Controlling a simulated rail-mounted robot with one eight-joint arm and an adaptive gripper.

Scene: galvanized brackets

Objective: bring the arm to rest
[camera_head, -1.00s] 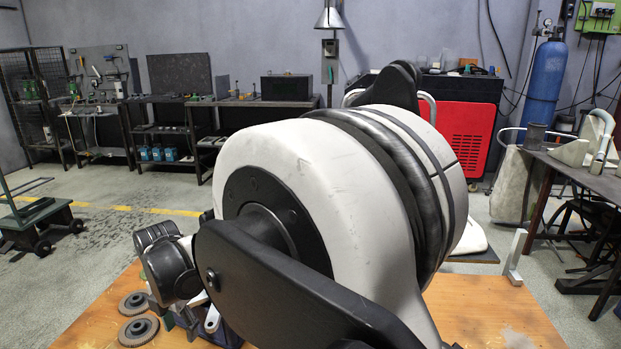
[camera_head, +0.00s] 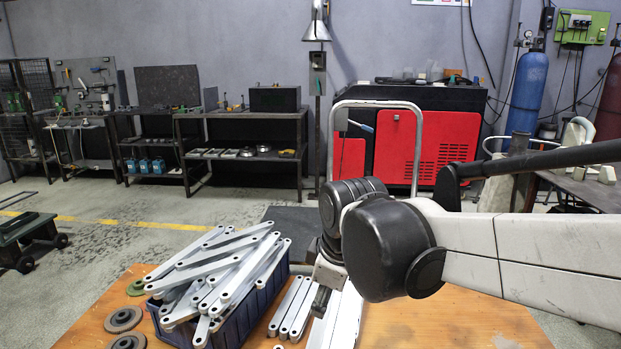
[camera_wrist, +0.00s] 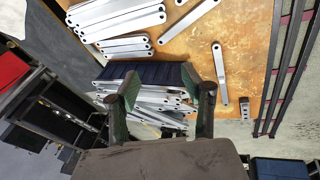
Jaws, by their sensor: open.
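My gripper (camera_wrist: 165,98) shows in the wrist view with its two fingers wide apart and nothing between them. In the head view my arm reaches in from the right, and the gripper is partly hidden below my dark wrist, right of the bin. Galvanized brackets (camera_head: 225,262) lie heaped crosswise above the rim of a dark blue bin (camera_head: 262,308). The bin (camera_wrist: 150,72) and its brackets also appear beyond and between the fingers in the wrist view. I cannot tell the exact gap between fingers and bin.
Several brackets (camera_head: 288,308) lie side by side on the wooden table (camera_head: 410,325), right of the bin. A lone bracket (camera_wrist: 220,74) lies apart in the wrist view. Dark grinding discs (camera_head: 123,319) lie left of the bin. A red machine (camera_head: 447,140) stands behind.

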